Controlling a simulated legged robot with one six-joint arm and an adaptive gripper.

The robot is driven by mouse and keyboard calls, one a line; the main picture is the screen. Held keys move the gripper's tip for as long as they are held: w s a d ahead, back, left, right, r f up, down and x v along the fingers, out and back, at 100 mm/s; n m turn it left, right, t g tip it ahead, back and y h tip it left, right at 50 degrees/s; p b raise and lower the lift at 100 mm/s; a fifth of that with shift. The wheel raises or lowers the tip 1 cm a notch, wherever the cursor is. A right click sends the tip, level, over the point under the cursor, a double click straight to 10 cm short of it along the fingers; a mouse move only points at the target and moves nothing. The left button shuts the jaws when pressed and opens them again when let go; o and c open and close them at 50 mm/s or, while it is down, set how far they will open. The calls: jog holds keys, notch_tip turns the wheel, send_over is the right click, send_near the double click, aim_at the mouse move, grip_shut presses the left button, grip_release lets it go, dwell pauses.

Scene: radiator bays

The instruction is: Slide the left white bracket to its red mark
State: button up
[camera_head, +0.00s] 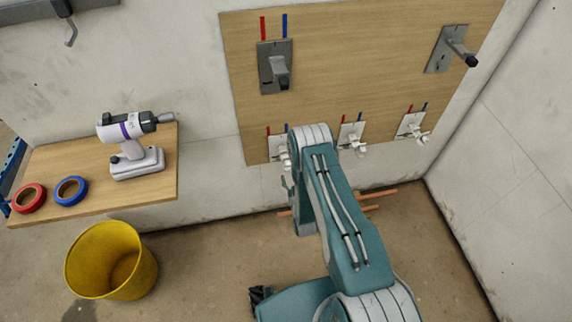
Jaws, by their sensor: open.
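The left white bracket (284,149) is on a small white plate low on the wooden wall board, partly hidden by my arm. A red mark (267,131) and a blue mark (286,128) are above it. The middle white bracket (355,146) and the right white bracket (418,135) stand in a row to its right, each with red and blue marks above. My arm's raised bend is just right of the left bracket in the picture. I cannot make out my gripper's fingers; my arm hides that area. Contact with the bracket cannot be seen.
Larger grey brackets (275,68) and (448,49) are higher on the board (345,50). A shelf (103,194) at left holds a drill (130,146) and red and blue tape rolls (71,190). A yellow bucket (110,262) stands on the floor. Copper pipes (380,194) lie below the board.

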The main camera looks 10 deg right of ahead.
aim_at(288, 171)
jog(key=s+f, duration=0.4)
jog(key=shift+t, duration=0.4)
jog(key=w, duration=1.1)
jog(key=shift+w+r, duration=0.1)
jog(key=shift+r, duration=0.1)
grip_shut()
